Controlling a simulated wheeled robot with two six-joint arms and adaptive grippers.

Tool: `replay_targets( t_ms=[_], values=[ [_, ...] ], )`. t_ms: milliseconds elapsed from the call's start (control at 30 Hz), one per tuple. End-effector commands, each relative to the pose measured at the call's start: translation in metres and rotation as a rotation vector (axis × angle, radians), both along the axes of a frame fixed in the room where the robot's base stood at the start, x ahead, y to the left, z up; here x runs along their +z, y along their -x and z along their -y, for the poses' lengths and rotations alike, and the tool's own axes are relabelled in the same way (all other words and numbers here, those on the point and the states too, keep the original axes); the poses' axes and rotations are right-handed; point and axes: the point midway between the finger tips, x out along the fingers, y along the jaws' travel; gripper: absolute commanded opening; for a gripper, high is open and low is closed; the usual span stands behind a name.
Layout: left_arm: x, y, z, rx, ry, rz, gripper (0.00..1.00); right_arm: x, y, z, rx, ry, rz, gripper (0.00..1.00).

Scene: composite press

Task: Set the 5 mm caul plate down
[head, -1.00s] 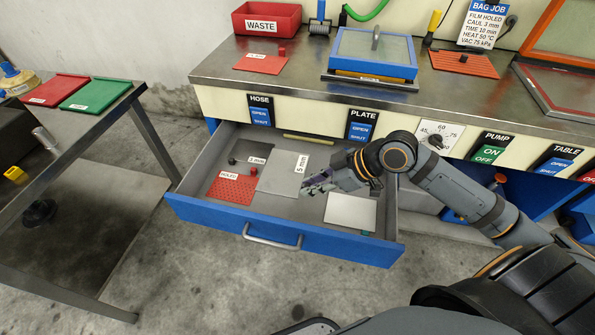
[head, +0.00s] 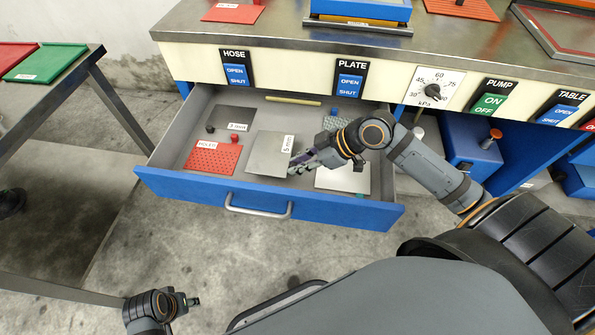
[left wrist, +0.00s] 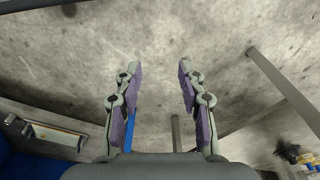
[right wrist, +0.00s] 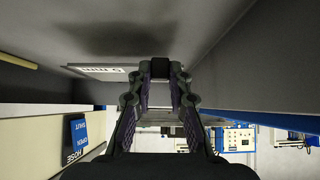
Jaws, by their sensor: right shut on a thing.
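The 5 mm caul plate (head: 265,154) is a grey sheet with a white "5 mm" label, in the middle of the open drawer (head: 175,187). My right gripper (head: 298,168) is at its right side. In the right wrist view its fingers (right wrist: 160,75) are shut on a dark knob beside the plate's label (right wrist: 97,68). The plate looks level and close to the drawer floor; I cannot tell whether it touches. My left gripper (head: 192,301) is low at the front left, open and empty in the left wrist view (left wrist: 158,70).
Left in the drawer lie a red "HOLED" plate (head: 212,158) and a dark 3 mm plate (head: 232,116). A pale plate (head: 345,179) lies to the right, partly behind my right gripper. The bench edge (head: 300,47) overhangs the back. A side table (head: 62,85) stands left.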

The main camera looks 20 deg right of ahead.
Motion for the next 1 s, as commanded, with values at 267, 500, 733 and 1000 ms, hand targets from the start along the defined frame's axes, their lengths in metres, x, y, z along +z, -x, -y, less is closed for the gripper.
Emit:
replay_targets(
  t_ms=[267,500,733,1000],
  values=[
    [0.021,0.002,0.005,-0.006,0.008,0.000,0.40,-0.019,0.000,0.000,-0.001,-0.002,-0.001,0.00],
    [0.043,0.007,0.011,-0.016,0.023,0.008,0.40,-0.041,0.000,0.000,0.001,0.000,0.001,0.00],
    [0.042,0.006,0.011,-0.015,0.024,0.010,0.40,-0.042,0.000,0.000,0.001,0.000,0.001,0.00],
    [0.040,0.006,0.011,-0.016,0.026,0.014,0.40,-0.043,0.000,0.000,0.000,0.001,-0.001,0.41]
  ],
)
